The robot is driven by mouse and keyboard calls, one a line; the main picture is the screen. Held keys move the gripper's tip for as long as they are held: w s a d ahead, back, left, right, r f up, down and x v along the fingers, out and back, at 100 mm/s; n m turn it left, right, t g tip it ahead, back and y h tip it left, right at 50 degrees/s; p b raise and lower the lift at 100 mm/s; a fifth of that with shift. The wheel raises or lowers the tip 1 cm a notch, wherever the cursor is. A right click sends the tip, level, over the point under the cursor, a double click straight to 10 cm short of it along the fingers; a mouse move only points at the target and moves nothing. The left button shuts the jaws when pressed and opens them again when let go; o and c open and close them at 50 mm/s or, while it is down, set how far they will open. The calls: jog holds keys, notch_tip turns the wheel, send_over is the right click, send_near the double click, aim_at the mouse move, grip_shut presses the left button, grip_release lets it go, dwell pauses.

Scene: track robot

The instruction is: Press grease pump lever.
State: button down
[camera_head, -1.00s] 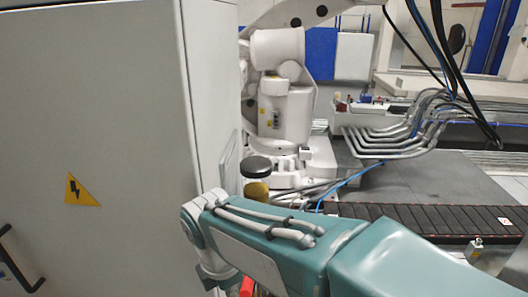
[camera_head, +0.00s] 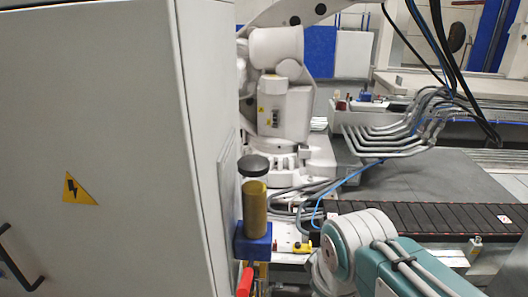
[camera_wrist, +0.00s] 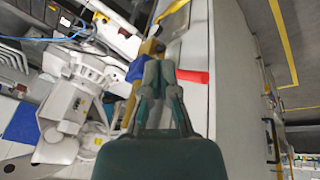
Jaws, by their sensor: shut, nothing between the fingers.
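The grease pump stands against the side of the grey cabinet in the head view, with an amber cylinder (camera_head: 255,210), a black cap (camera_head: 254,166) and a blue block (camera_head: 252,243) below. Its red lever (camera_head: 245,281) sticks out at the bottom edge. In the wrist view the red lever (camera_wrist: 192,77) lies just right of my gripper (camera_wrist: 159,68), and the blue block (camera_wrist: 136,70) is just left of it. The fingertips are together and empty. They overlap the lever's inner end in the picture; I cannot tell whether they touch it. The gripper is out of the head view.
The grey cabinet (camera_head: 90,110) fills the left of the head view, with a black handle (camera_head: 20,262). A white robot arm (camera_head: 285,105) stands behind the pump. Hoses and a blue cable lie right of the pump. A dark track (camera_head: 420,218) crosses behind my arm.

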jog(key=s+d+m+t, duration=0.1)
jog(key=s+d+m, duration=0.3)
jog(key=m, duration=0.4)
jog(key=shift+d+m+t+h, duration=0.3)
jog(key=shift+d+t, duration=0.1)
jog(key=shift+d, duration=0.3)
jog(key=shift+w+d, duration=0.1)
